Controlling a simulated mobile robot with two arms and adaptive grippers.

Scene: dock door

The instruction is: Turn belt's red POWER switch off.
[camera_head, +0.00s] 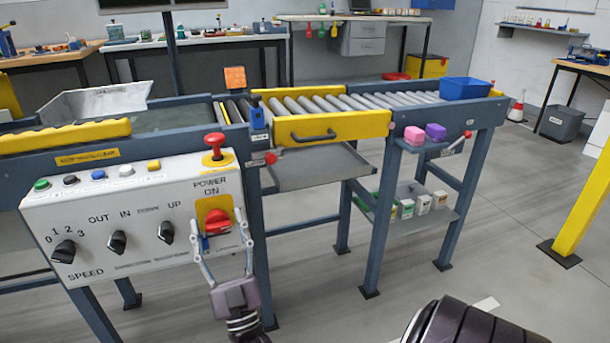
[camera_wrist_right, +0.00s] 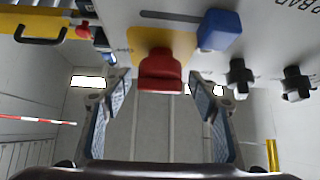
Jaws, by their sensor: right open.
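The red POWER switch (camera_head: 217,219) sits on a yellow plate (camera_head: 207,204) at the right end of the white control panel (camera_head: 130,200), under the words POWER ON. In the right wrist view the red switch (camera_wrist_right: 160,72) is centred ahead, between the two fingertips. My right gripper (camera_head: 222,243) is open in front of the panel, one finger on each side of the switch's lower part. The wrist view shows the open fingers (camera_wrist_right: 160,88) with gaps beside the switch; I see no clear contact. My left gripper is not in view.
A red mushroom button (camera_head: 214,143) stands above the switch. Black knobs (camera_head: 117,242) and several coloured buttons fill the panel to the left. A blue block (camera_wrist_right: 220,30) juts out near the switch. The conveyor (camera_head: 340,105) carries a blue bin (camera_head: 465,88).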

